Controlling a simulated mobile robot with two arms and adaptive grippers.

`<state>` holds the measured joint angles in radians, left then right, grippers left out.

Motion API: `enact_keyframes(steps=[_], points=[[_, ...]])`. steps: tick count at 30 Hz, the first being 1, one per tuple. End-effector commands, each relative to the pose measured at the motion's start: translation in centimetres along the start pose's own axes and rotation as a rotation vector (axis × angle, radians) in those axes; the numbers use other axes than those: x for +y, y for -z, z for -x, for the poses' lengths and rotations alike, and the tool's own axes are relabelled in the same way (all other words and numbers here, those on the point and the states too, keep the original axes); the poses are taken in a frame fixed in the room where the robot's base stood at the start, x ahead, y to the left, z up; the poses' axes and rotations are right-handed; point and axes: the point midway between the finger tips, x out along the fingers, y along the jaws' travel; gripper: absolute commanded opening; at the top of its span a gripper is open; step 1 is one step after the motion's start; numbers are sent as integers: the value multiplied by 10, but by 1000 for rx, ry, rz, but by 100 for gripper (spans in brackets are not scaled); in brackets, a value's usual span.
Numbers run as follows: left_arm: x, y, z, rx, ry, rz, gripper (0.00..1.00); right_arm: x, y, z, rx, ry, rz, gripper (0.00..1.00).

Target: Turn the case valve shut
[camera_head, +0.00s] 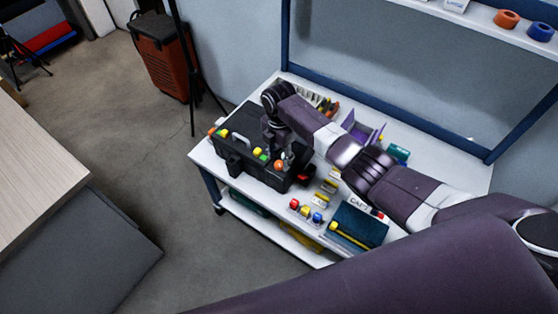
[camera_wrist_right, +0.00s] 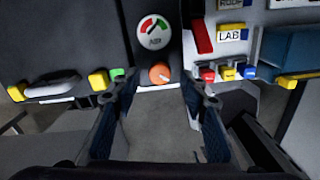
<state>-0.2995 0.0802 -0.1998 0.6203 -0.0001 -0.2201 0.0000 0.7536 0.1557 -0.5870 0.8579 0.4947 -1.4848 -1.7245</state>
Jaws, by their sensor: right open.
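The black case (camera_head: 236,122) lies on the white workbench. The case valve, a round orange knob (camera_wrist_right: 159,73), sits on its front edge below a white dial gauge with red and green bands (camera_wrist_right: 154,31); the knob also shows in the head view (camera_head: 279,165). A pale bar lies just below the knob in the wrist view. My right gripper (camera_wrist_right: 160,90) is open, its fingers on either side of the knob with gaps visible; I cannot tell its height over it. In the head view the right gripper (camera_head: 274,152) is partly hidden by its wrist. My left gripper is out of view.
Yellow and green parts (camera_wrist_right: 98,80) sit on the case edge left of the knob. Small red, yellow and blue blocks (camera_head: 306,211), a LAB label (camera_wrist_right: 232,34) and a dark teal case (camera_head: 357,226) lie to the right. An orange-black tool case (camera_head: 163,55) stands on the floor.

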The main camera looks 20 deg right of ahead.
Motion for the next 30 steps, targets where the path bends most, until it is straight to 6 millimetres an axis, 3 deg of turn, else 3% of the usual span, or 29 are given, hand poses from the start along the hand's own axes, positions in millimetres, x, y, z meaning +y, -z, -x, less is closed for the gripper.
enact_keyframes(steps=[6, 15, 26, 30], points=[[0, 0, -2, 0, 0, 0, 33, 1, 0, -18, 0, -1, 0, 40], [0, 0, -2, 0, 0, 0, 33, 1, 0, -20, 0, -2, 0, 40], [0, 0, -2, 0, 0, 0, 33, 1, 0, -20, 0, -2, 0, 2], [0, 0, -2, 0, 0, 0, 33, 1, 0, -20, 0, -2, -2, 0]])
